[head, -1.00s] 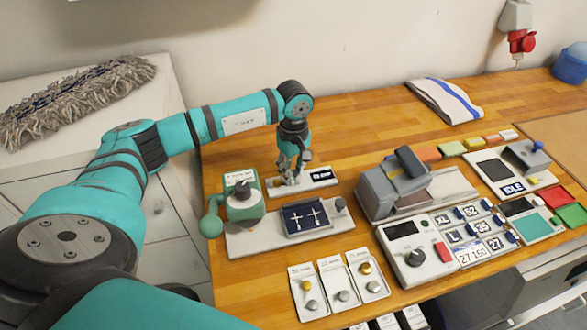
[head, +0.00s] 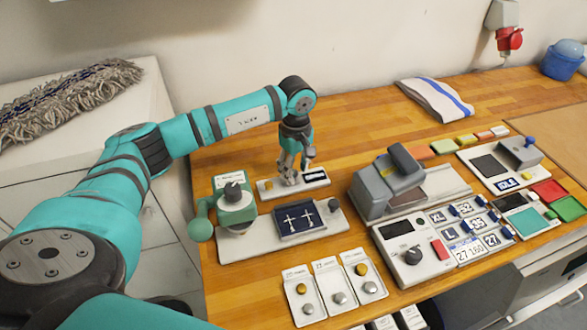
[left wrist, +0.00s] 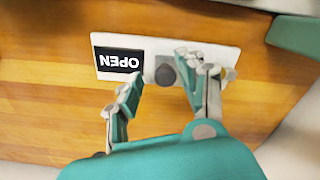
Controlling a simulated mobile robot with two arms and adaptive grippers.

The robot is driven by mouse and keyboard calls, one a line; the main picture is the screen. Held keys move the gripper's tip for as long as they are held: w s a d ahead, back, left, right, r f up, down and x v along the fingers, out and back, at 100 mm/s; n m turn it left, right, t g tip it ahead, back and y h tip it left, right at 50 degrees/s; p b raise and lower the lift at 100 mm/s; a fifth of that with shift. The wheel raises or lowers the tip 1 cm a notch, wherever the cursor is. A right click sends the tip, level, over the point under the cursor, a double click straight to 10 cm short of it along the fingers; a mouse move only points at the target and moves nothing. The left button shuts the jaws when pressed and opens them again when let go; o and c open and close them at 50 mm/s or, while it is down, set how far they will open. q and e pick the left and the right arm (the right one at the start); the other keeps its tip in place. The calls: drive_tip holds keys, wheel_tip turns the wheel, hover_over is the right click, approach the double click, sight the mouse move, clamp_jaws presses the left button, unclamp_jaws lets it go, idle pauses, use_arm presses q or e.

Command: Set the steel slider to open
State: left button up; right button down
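The steel slider is on a pale plate (head: 265,190) near the back of the wooden bench, left of centre. Its small dark display (head: 314,176) is at the plate's right end. In the left wrist view the display (left wrist: 118,60) reads OPEN, upside down. My left gripper (head: 291,178) reaches down over the plate. In the left wrist view its two fingers (left wrist: 161,80) are spread, with the knob between their tips and a gap visible. My right gripper is out of view.
A base with a green device (head: 235,208) and a dark panel (head: 299,220) stands in front of the slider. A grey press-like machine (head: 385,182) is to its right. Bare wood is behind the plate.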

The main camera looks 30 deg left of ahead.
sight(296, 172)
use_arm(q)
wheel_tip(296, 172, up, 12)
idle(0.7)
drive_tip(key=shift+s+f, duration=0.1)
idle(0.4)
